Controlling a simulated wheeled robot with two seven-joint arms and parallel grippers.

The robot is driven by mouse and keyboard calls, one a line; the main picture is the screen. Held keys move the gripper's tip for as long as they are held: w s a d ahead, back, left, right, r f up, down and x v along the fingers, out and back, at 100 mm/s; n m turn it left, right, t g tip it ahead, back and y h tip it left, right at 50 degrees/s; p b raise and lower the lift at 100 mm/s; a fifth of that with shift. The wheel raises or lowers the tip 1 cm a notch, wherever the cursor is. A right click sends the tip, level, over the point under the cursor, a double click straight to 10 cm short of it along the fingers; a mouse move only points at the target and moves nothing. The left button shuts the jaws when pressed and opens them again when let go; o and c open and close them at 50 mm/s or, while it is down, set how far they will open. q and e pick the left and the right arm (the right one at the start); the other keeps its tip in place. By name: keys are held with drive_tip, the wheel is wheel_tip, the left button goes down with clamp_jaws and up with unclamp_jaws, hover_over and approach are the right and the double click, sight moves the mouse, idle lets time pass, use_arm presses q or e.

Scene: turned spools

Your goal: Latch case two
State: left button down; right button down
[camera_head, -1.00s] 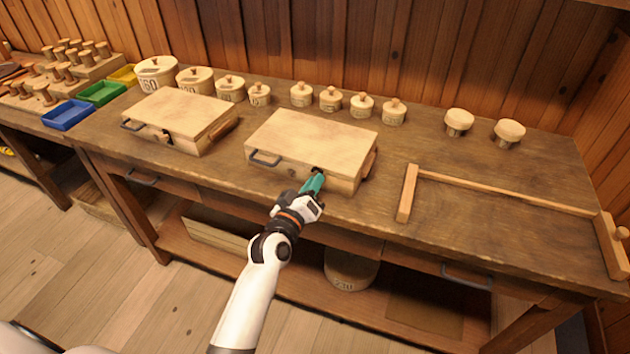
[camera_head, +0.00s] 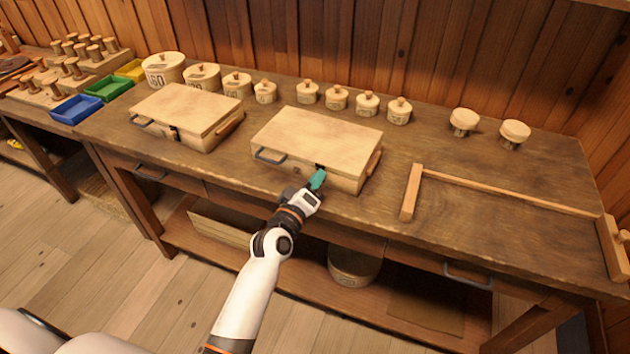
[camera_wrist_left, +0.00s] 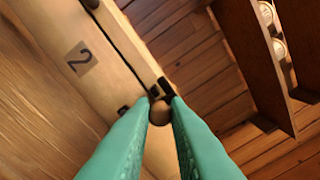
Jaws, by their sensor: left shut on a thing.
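Case two (camera_head: 318,138) is a closed, pale wooden case in the middle of the bench, with a dark handle on its front. In the left wrist view its front (camera_wrist_left: 62,38) carries a label with the number 2. My left gripper (camera_head: 319,177) is at the right part of this front. Its teal fingers (camera_wrist_left: 160,112) are shut on a small round wooden piece of the latch (camera_wrist_left: 159,110), beside dark fittings at the lid seam. The fingers hide part of the latch. My right gripper is not in view.
Another closed case (camera_head: 185,112) stands to the left. Several lidded round boxes (camera_head: 336,98) line the back. A wooden frame (camera_head: 510,190) lies on the right, with two knobbed pieces (camera_head: 464,120) behind it. Blue (camera_head: 75,109), green and yellow trays sit at the left.

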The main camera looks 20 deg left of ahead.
use_arm(q)
drive_tip(key=c, duration=1.4)
unclamp_jaws()
drive_tip(key=s, duration=0.4)
drive_tip(key=s+a, duration=0.1)
drive_tip(key=s, duration=0.3)
drive_tip(key=s+b, duration=0.1)
drive_tip(key=s, duration=0.3)
drive_tip(key=shift+a, duration=0.2)
drive_tip(key=s+d+f+m+g, duration=0.1)
drive_tip(key=s+f+m+g, duration=0.3)
drive_tip(key=f, duration=1.4)
drive_tip(key=s+d+f+m+g, duration=0.15)
drive_tip(key=s+f+g, duration=0.45)
drive_tip(key=f, duration=1.1)
drive_tip(key=s+a+f+m+g, duration=0.1)
drive_tip(key=s+f+m+g, duration=0.1)
drive_tip(key=s+f, duration=0.3)
drive_tip(key=s+a+f+m+g+y, duration=0.1)
drive_tip(key=s+f, duration=0.5)
drive_tip(key=s, duration=0.8)
drive_tip(key=s+a+f+m+g, duration=0.3)
drive_tip(key=s+f, duration=0.3)
drive_tip(key=s, duration=0.4)
drive_tip(key=shift+a+f+m+g+y, duration=0.15)
drive_tip(key=shift+f+m+g+y, duration=0.1)
drive_tip(key=shift+m+g+y, duration=0.2)
